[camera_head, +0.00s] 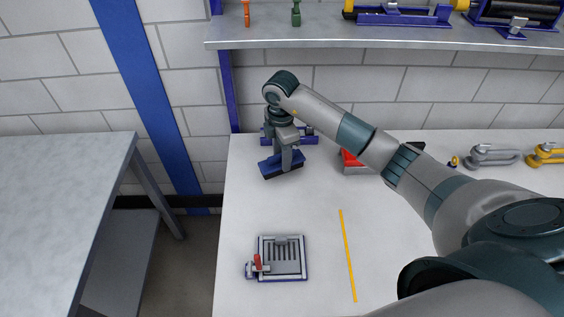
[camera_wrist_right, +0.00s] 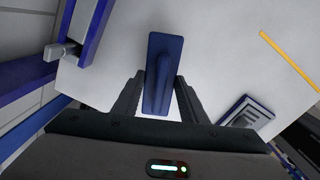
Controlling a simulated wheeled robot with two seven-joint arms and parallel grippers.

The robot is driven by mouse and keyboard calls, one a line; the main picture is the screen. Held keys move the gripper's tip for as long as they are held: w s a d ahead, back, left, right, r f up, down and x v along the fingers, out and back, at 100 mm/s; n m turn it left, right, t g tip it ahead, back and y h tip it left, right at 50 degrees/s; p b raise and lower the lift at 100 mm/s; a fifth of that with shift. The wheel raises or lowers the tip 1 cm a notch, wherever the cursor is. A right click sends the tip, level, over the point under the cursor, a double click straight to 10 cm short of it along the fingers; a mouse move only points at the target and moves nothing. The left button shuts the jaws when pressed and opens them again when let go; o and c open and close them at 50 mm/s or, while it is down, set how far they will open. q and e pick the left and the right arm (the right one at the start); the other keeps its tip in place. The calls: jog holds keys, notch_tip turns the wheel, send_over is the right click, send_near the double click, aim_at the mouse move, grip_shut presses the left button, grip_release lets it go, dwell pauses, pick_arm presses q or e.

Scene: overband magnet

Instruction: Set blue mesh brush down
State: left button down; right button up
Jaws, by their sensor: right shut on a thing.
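The blue brush (camera_head: 281,164) has a flat blue back and a dark underside in the head view. It is at the back left of the white table, with its long side running left to right. My right gripper (camera_head: 288,155) points down at it and is shut on its raised grip. In the right wrist view the blue brush (camera_wrist_right: 164,75) sits between the two dark fingers of the right gripper (camera_wrist_right: 158,95). Whether its underside touches the table cannot be told. My left gripper is not in view.
A blue-framed grate fixture (camera_head: 282,258) with a red handle lies at the table's front left. A yellow strip (camera_head: 348,255) runs right of it. A red-and-grey item (camera_head: 353,160) and shackles (camera_head: 494,155) stand along the back. The left middle of the table is clear.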

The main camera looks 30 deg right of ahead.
notch_tip(320, 180, down, 3)
jog(key=shift+r+p, duration=0.1)
jog(key=shift+p, duration=0.45)
jog(key=shift+f, duration=0.2)
jog(key=shift+f, duration=0.15)
jog(key=o, duration=0.9)
notch_tip(320, 180, up, 11)
jog(key=b, duration=0.3)
jog(key=shift+r, duration=0.2)
jog(key=shift+s+a+r, duration=0.1)
jog(key=shift+r, duration=0.35)
